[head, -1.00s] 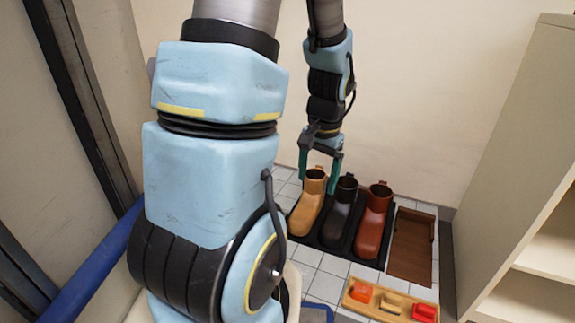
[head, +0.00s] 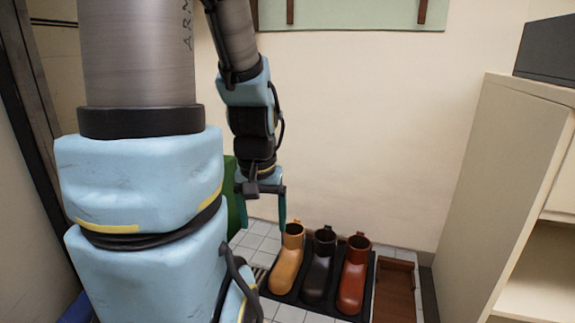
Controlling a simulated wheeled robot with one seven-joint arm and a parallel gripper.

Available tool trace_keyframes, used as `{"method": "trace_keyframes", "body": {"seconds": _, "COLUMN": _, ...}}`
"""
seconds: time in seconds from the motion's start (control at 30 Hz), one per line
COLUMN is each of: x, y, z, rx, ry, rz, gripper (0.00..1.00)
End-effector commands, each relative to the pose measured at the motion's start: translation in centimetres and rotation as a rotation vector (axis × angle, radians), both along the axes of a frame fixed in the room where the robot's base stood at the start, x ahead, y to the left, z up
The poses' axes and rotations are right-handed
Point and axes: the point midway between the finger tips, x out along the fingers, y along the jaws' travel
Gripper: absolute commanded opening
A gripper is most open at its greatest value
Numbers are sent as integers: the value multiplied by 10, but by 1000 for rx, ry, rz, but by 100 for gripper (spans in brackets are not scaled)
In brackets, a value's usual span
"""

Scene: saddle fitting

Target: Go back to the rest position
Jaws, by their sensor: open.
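My gripper (head: 262,208) hangs at the end of my arm, pointing down, left of centre in the head view. Its two dark teal fingers are apart with nothing seen between them. It is above and a little left of the yellow boot (head: 287,264); a gap between them is hard to judge. My own arm links hide the left part of the view.
The yellow boot, a black boot (head: 319,270) and a red boot (head: 354,278) stand upright in a dark tray (head: 368,292) on a tiled surface. A brown wooden tray (head: 395,290) lies to their right. A beige shelf unit (head: 500,170) stands at the right. A green object (head: 234,200) is behind the gripper.

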Motion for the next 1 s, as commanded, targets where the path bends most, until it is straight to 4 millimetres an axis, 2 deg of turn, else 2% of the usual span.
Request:
{"method": "trace_keyframes", "body": {"seconds": 0.03, "x": 0, "y": 0, "z": 28, "rx": 0, "ry": 0, "rz": 0, "gripper": 85}}
{"method": "trace_keyframes", "body": {"seconds": 0.1, "x": 0, "y": 0, "z": 50, "rx": 0, "ry": 0, "rz": 0, "gripper": 85}}
{"method": "trace_keyframes", "body": {"seconds": 1.0, "x": 0, "y": 0, "z": 330, "rx": 0, "ry": 0, "rz": -1, "gripper": 85}}
